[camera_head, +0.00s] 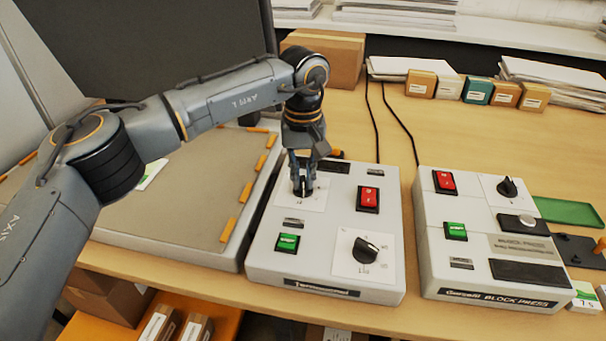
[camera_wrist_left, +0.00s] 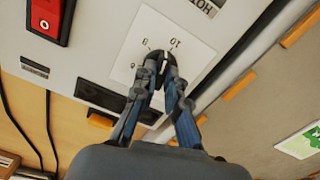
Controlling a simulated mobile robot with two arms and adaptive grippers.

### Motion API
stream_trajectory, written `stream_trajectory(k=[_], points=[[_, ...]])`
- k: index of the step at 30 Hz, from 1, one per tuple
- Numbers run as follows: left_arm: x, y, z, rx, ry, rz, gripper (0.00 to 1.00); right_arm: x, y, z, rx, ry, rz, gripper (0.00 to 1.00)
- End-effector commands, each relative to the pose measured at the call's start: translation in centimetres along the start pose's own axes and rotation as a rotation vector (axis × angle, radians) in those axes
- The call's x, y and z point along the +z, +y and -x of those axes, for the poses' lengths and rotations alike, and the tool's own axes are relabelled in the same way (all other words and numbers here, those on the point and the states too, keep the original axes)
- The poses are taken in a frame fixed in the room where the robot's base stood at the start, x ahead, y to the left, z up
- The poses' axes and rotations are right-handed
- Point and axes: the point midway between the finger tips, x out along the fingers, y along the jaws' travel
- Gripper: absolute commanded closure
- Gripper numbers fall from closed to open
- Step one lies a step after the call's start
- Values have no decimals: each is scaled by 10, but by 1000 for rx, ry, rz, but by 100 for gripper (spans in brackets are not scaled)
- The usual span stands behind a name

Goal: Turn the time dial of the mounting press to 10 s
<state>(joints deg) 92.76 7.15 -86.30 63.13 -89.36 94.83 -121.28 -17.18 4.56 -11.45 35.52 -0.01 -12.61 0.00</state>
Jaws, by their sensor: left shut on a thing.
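The left control box (camera_head: 327,222) stands beside the flat press bed and carries a white dial plate (camera_head: 318,199) at its back left. My left gripper (camera_head: 302,188) reaches down from above onto this plate and is shut on the dark time dial. My right gripper is not in view.
The box also bears a red switch (camera_head: 368,198), a green switch (camera_head: 288,243) and a second black dial (camera_head: 365,249) at the front. A block press (camera_head: 470,213) with similar switches stands to the right. The grey press bed (camera_head: 205,180) lies left.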

Motion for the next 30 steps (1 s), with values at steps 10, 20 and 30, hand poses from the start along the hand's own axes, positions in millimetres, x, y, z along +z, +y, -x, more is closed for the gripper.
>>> stream_trajectory(k=[10,20,30], points=[[0,0,0,1,1,-196,100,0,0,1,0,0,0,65],[0,0,0,0,1,-257,100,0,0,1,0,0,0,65],[0,0,0,0,1,-259,100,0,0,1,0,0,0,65]])
